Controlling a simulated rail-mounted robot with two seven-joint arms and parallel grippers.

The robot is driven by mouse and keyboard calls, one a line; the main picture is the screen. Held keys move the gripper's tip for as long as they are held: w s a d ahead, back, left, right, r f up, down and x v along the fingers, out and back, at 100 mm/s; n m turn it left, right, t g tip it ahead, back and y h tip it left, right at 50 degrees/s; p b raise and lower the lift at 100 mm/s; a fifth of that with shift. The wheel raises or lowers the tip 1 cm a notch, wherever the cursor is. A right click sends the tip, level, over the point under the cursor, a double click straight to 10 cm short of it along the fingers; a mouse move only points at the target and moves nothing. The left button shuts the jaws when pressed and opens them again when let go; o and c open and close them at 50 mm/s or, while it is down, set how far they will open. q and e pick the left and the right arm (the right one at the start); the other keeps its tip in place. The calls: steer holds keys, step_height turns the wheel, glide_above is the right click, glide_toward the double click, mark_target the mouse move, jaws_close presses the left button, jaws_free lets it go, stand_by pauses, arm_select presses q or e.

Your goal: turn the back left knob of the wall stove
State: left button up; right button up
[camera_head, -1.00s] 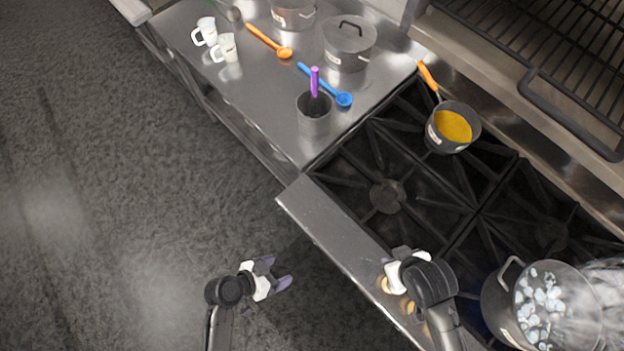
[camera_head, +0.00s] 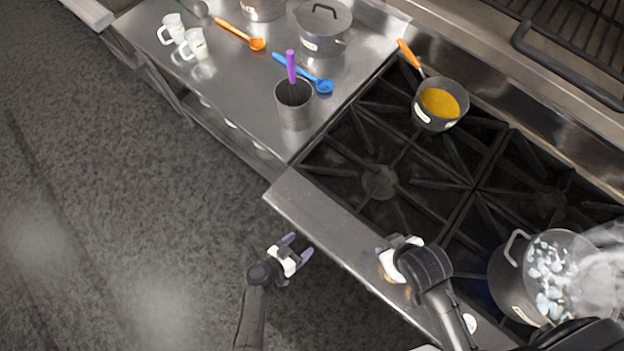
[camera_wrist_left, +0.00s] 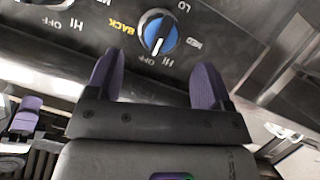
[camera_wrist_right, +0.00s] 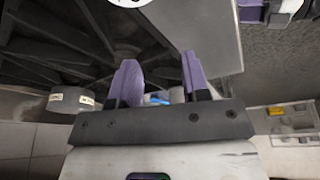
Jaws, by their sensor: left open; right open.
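The stove (camera_head: 330,226) has its steel front edge running diagonally through the head view; its front knobs are hard to make out there. In the left wrist view a round knob with a blue face and a white bar (camera_wrist_left: 158,33) sits on the dark panel, marked BACK, HI, OFF, MED and LO. My left gripper (camera_head: 297,249) is open and empty in front of the stove's left end. In its wrist view the knob lies ahead, between the fingers (camera_wrist_left: 156,64) and apart from them. My right gripper (camera_head: 384,252) is open and empty above the stove's front edge, partly hidden by its wrist.
A pan of orange soup (camera_head: 440,103) stands on the back left burner. A steaming pot (camera_head: 512,285) stands at the right. The steel counter (camera_head: 225,85) holds a utensil cup (camera_head: 294,103), spoons, mugs and pots. The floor left of my left gripper is clear.

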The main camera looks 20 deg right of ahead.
arm_select(q)
steer(key=shift+b+x, duration=0.4)
steer(key=shift+x, duration=2.9)
steer(key=shift+c, duration=0.4)
steer(key=c, duration=0.8)
steer(key=shift+f+n+b, duration=0.15)
steer(key=shift+n+b, duration=0.25)
steer(key=shift+b, duration=0.3)
steer(key=shift+c, duration=0.2)
steer(key=shift+n+g+h+b, duration=0.4)
steer(key=shift+n+g+b, duration=0.1)
steer(key=shift+b, duration=0.15)
steer(key=o, duration=0.9)
